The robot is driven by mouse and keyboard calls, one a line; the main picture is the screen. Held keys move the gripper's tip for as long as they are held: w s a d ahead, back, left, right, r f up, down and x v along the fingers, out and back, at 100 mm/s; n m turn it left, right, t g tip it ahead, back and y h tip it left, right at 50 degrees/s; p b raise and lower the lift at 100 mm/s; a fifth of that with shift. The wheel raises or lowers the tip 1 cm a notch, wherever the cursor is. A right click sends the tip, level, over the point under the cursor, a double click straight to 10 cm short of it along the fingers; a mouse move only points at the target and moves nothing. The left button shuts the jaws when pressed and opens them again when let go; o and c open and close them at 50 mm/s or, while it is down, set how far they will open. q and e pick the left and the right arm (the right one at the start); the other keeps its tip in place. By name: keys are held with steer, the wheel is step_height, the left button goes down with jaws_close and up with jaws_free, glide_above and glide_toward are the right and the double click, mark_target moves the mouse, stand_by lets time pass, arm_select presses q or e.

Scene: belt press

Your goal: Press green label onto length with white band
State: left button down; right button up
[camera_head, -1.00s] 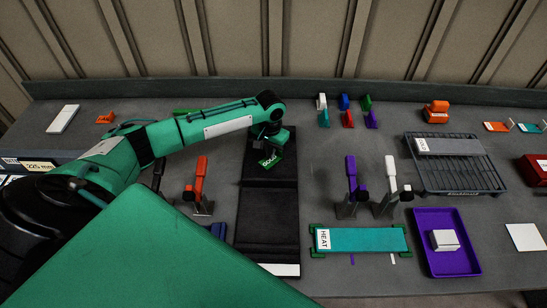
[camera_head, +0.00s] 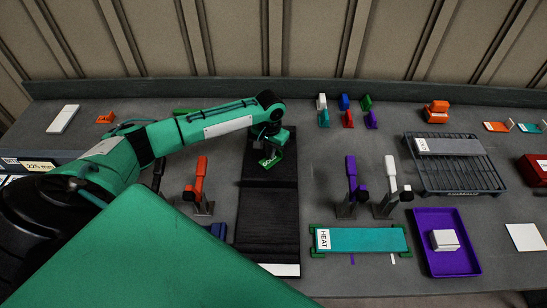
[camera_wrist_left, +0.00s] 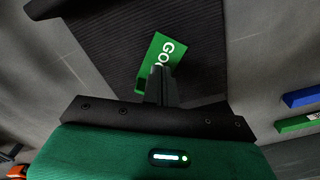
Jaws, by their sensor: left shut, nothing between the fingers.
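A green label (camera_head: 270,159) with white lettering lies on the far part of a black belt strip (camera_head: 268,216). The strip has a white band (camera_head: 280,269) at its near end, and a cross line divides it into a far and a near part. My left gripper (camera_head: 268,146) points down over the label, shut and empty. In the left wrist view its closed fingertips (camera_wrist_left: 160,75) are at the label (camera_wrist_left: 158,57) and hide part of it. Whether they touch it I cannot tell. My right gripper is not in view.
An orange-handled clamp (camera_head: 202,183) stands left of the strip, a purple-handled one (camera_head: 351,185) and a white-handled one (camera_head: 390,180) to the right. A teal HEAT plate (camera_head: 365,240), purple tray (camera_head: 440,265) and dark rack (camera_head: 462,175) stand farther right.

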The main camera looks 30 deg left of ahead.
arm_select(q)
steer(key=shift+f, duration=0.9)
stand_by(0.6)
stand_by(0.5)
step_height(320, 180, up, 7)
steer(key=p, duration=0.7)
steer(key=shift+p, duration=0.35)
